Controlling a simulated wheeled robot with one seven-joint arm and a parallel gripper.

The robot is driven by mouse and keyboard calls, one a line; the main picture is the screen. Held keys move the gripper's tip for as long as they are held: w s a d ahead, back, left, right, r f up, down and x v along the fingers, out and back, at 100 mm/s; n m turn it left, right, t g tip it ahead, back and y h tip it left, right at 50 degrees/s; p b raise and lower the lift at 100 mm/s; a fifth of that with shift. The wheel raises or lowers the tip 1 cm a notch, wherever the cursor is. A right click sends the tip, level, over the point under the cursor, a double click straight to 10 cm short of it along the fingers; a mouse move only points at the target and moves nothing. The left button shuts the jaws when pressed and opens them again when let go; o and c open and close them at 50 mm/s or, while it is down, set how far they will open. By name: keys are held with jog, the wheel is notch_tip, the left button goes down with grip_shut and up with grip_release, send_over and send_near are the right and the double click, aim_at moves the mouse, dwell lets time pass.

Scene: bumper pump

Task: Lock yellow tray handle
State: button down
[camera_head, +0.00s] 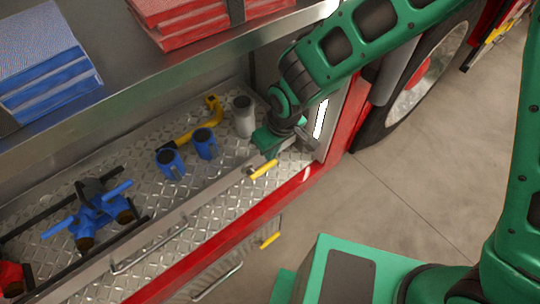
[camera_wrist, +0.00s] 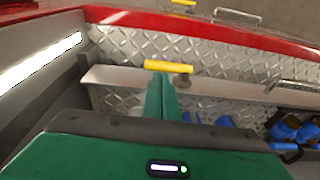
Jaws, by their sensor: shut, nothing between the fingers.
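The yellow tray handle (camera_head: 264,170) sits on the front edge of the metal tray (camera_head: 185,205), near its right end. In the wrist view, the yellow handle (camera_wrist: 168,67) lies crosswise just beyond my fingertips. My gripper (camera_wrist: 161,84) is shut and empty, with its green fingers together and pointing at the handle's left part. I cannot tell whether the fingertips touch it. In the head view, my gripper (camera_head: 272,140) is above and behind the handle, and its fingertips are hard to make out.
A second yellow handle (camera_head: 270,240) shows lower down, below the red edge (camera_head: 225,238). Blue fittings (camera_head: 205,143), a grey cylinder (camera_head: 243,117) and a yellow pipe (camera_head: 195,128) stand on the tray. A lit strip (camera_head: 320,118) on the right side wall is close to my arm.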

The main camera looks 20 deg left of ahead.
jog(key=v, duration=0.9)
jog(key=w+d+r+m+h, duration=0.1)
jog(key=w+d+r+m, duration=0.1)
jog(key=w+d, duration=0.35)
jog(key=w+d+r+m, duration=0.2)
jog(key=d, duration=0.6)
jog(key=d+r+m+h, duration=0.1)
jog(key=d+r+m, duration=0.15)
jog(key=d, duration=0.75)
jog(key=d+r+m+h, duration=0.1)
jog(key=d+r+m, duration=0.15)
jog(key=d, duration=0.75)
jog(key=s+d+r+m+g+y, duration=0.1)
jog(key=s+d+r+m, duration=0.2)
jog(key=s+d+m, duration=0.5)
jog(key=s+d, duration=1)
jog(key=d, duration=0.1)
jog(key=shift+r+m, duration=0.25)
jog(key=shift+m, duration=0.15)
jog(key=shift+s+d, duration=0.1)
jog(key=shift+d, duration=0.05)
